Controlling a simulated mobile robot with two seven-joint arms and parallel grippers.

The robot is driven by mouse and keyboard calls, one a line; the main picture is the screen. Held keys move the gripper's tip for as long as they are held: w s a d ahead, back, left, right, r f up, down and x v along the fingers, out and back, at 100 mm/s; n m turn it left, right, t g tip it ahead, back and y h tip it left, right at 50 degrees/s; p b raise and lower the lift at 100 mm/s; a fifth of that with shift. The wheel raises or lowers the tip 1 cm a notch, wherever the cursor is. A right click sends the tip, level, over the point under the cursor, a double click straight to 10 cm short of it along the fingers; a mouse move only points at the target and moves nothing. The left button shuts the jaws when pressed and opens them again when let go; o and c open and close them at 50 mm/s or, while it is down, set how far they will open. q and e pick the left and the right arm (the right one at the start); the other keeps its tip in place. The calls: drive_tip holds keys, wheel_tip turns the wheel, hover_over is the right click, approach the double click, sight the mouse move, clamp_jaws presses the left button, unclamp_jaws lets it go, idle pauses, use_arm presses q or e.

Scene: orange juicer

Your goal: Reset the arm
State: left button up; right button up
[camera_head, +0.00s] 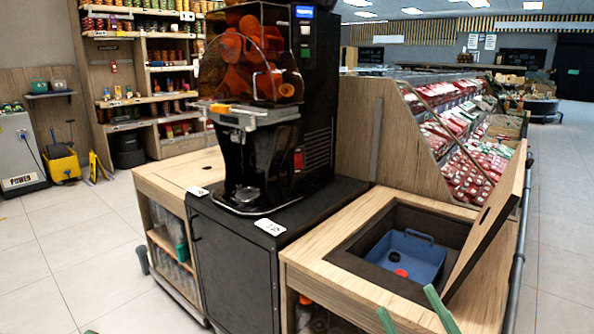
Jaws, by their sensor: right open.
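My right gripper (405,299) shows at the bottom edge as two green fingers. They stand apart with nothing between them, in front of the wooden counter (330,279) with the open bin. A tiny green tip at the bottom left edge may be my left gripper (90,332); its jaws cannot be made out. The orange juicer (268,150) stands on a black cabinet (240,262), with oranges behind its clear cover.
The counter's lid (490,217) stands raised on the right, near my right gripper. A blue container (408,255) with a red spot sits in the opening. Behind are a sloped produce display (465,150) and shelves.

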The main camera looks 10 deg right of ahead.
drive_tip(key=s+a+r+m+g+y+p, duration=0.2)
drive_tip(key=s+a+m+p, duration=0.15)
drive_tip(key=a, duration=0.35)
use_arm(q)
drive_tip(key=w+a+f+n+g+y+p, duration=0.2)
drive_tip(key=w+f+n+g+y+p, duration=0.35)
drive_tip(key=f+y+p, duration=0.35)
use_arm(e)
drive_tip(key=w+d+f+m+g+h+p, duration=0.1)
drive_tip(key=w+d+f+m+g+h, duration=0.25)
drive_tip(key=w+f+m+h, duration=0.3)
use_arm(q)
drive_tip(key=s+a+f+n+g+y+p, duration=0.1)
drive_tip(key=s+f+n+g+p, duration=0.2)
drive_tip(key=s+f+g+p, duration=0.5)
wheel_tip(320, 180, down, 2)
drive_tip(key=s+p, duration=0.1)
drive_tip(key=p, duration=0.3)
drive_tip(key=shift+s+a+f+n+y, duration=0.2)
drive_tip(key=shift+a+n+y, duration=0.1)
drive_tip(key=shift+a+n, duration=0.05)
use_arm(e)
drive_tip(key=s+d+f+m+g+h, duration=0.1)
drive_tip(key=s+f+m+g+h, duration=0.1)
drive_tip(key=s+f+g, duration=0.7)
wheel_tip(320, 180, down, 5)
drive_tip(key=shift+s+r+h, duration=0.15)
drive_tip(key=shift+s+h, duration=0.6)
drive_tip(key=shift+s, duration=0.25)
